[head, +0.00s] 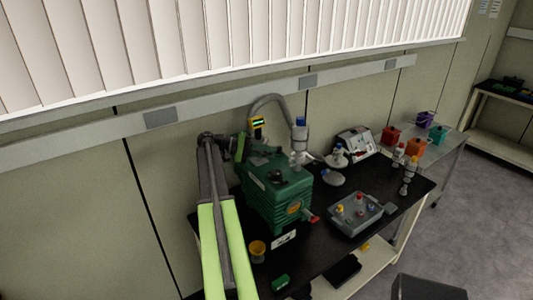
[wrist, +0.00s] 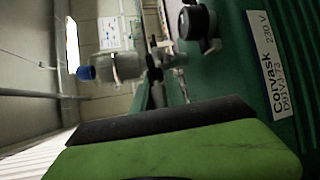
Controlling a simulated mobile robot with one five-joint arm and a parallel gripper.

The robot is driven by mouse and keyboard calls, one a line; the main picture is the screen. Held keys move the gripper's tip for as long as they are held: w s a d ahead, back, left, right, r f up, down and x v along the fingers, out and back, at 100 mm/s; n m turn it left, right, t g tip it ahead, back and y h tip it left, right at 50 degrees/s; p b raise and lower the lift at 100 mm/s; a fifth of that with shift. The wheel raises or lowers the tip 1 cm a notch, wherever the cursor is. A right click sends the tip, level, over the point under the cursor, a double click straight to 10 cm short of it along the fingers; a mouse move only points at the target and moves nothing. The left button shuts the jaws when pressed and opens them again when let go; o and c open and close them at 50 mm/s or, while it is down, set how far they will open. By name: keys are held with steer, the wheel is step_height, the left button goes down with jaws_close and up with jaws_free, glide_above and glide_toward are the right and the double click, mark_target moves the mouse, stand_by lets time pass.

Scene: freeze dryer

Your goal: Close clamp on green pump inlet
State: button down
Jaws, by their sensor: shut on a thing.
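The green pump (head: 277,195) stands on the black-topped table and fills the right of the wrist view (wrist: 232,72), with its label showing. My gripper (head: 239,147) is at the pump's back left corner, by the inlet side. In the wrist view a green and black finger (wrist: 170,150) fills the bottom. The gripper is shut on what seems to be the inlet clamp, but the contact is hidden. How far the clamp is closed cannot be seen.
A blue-capped glass piece (head: 299,135) rises behind the pump. A grey tray with coloured caps (head: 374,222) and a white instrument (head: 355,142) stand to the right. An amber cup (head: 257,248) is near the pump's front left. The wall is close behind the table (head: 322,242).

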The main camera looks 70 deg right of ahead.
steer(key=shift+w, duration=0.8)
steer(key=shift+a, duration=0.1)
steer(key=c, duration=1.5)
jaws_free()
steer(key=shift+a, duration=0.1)
steer(key=shift+o, duration=0.6)
